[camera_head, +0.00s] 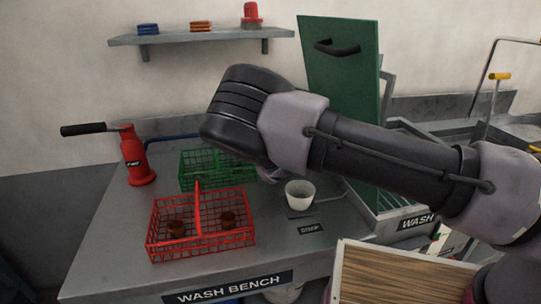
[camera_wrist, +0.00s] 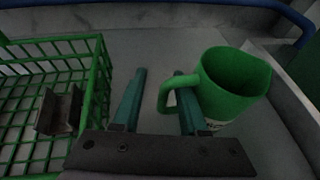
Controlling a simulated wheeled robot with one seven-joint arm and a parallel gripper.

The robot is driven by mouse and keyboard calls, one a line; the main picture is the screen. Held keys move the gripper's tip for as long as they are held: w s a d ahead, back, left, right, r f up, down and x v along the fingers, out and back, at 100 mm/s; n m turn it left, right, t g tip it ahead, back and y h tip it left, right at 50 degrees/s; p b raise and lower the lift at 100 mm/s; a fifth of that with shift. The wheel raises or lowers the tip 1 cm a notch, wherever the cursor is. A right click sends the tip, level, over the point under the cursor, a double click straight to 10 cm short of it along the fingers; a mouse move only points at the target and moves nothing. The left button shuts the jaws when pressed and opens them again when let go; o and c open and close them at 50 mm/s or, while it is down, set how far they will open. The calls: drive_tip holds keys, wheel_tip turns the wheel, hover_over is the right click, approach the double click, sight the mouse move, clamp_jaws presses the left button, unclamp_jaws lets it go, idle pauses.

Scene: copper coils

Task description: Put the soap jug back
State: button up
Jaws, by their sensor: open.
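A green jug (camera_wrist: 232,88) with a side handle (camera_wrist: 165,98) stands upright on the bench in the wrist view. Part of a pale label shows low on it, too cut off to read. My gripper (camera_wrist: 160,74) is open beside the jug. The handle's outer bar is between the fingers, and the right finger appears to pass into the handle loop. In the head view my arm hides the fingers and the jug. A small sign (camera_head: 311,229), apparently reading SOAP, is on the bench near the front, by an outlined patch (camera_head: 301,214).
A white cup (camera_head: 299,196) stands just behind the outlined patch. A red wire basket (camera_head: 249,240) holds brown pieces. A green wire basket (camera_head: 187,172) is behind it and left of my gripper in the wrist view (camera_wrist: 98,80). A red lever tool (camera_head: 135,160) stands at left.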

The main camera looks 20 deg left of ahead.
drive_tip(key=v, duration=1)
drive_tip(key=shift+s+d+r, duration=0.1)
drive_tip(key=shift+s+r, duration=0.1)
drive_tip(key=shift+s, duration=0.15)
